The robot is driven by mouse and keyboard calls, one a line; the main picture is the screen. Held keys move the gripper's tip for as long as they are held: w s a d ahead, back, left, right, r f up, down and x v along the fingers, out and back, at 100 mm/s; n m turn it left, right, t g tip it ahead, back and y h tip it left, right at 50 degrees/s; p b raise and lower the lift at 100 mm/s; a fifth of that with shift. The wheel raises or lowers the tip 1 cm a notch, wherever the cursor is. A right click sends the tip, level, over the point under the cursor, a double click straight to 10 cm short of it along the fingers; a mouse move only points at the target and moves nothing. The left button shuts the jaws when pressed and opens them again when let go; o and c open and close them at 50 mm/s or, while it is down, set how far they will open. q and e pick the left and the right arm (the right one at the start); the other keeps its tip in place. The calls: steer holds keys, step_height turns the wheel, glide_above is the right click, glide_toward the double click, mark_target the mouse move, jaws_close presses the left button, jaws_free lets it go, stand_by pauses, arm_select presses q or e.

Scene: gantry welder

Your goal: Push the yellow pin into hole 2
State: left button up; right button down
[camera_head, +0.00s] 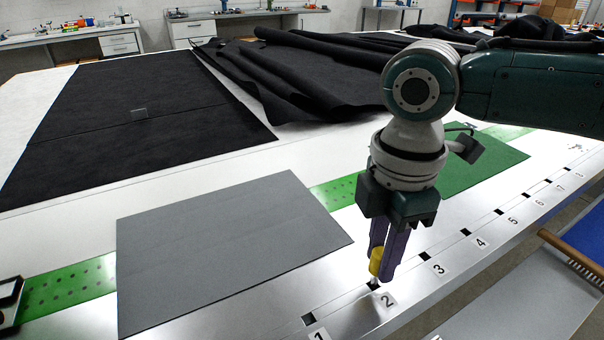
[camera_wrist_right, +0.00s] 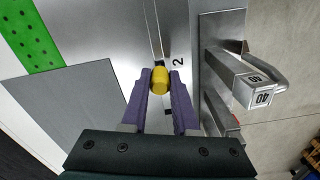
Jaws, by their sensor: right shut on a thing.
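The yellow pin (camera_head: 376,262) is held upright between the purple fingertips of my right gripper (camera_head: 385,258). In the right wrist view the pin (camera_wrist_right: 160,80) shows between the two fingers (camera_wrist_right: 159,88), which are shut on it. The dark square hole 2 (camera_head: 374,285) lies by the label "2" (camera_head: 388,300) on the metal table edge. The pin's lower end is right at this hole; I cannot tell how far it is in. In the wrist view the hole (camera_wrist_right: 159,63) shows partly beside the pin. My left gripper is not in view.
A grey sheet (camera_head: 225,240) lies left of the gripper and a green sheet (camera_head: 465,160) lies behind it. Several numbered holes run along the table edge, such as hole 3 (camera_head: 425,256). Black fabric (camera_head: 310,75) is heaped farther back. Metal parts (camera_wrist_right: 240,75) stand beside the edge.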

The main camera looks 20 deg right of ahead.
steer(key=shift+f+b, duration=0.65)
steer(key=shift+f, duration=0.55)
steer(key=c, duration=0.6)
jaws_free()
steer(key=shift+r, duration=0.1)
step_height(320, 180, up, 10)
steer(key=shift+f+p, duration=0.1)
steer(key=shift+p, duration=0.55)
steer(key=shift+s, duration=0.1)
